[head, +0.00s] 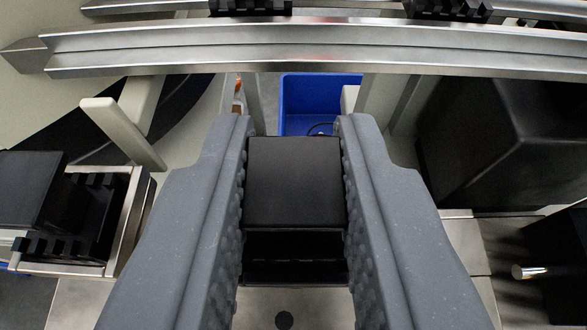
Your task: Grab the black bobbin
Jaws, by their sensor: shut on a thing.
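My gripper (294,130) fills the lower middle of the head view, its two grey fingers with bumpy inner pads pointing away from me. It is shut on a black block-shaped thing (293,183), which I take to be the black bobbin. Both pads touch its sides. Its flat top face shows, with a darker, recessed part nearer to me. Its underside is hidden, so I cannot tell whether it touches anything below.
A metal rail (320,47) runs across the view beyond my fingertips. At left is a metal holder (122,220) with black parts (30,187). A large black box-like body (490,130) stands close on the right.

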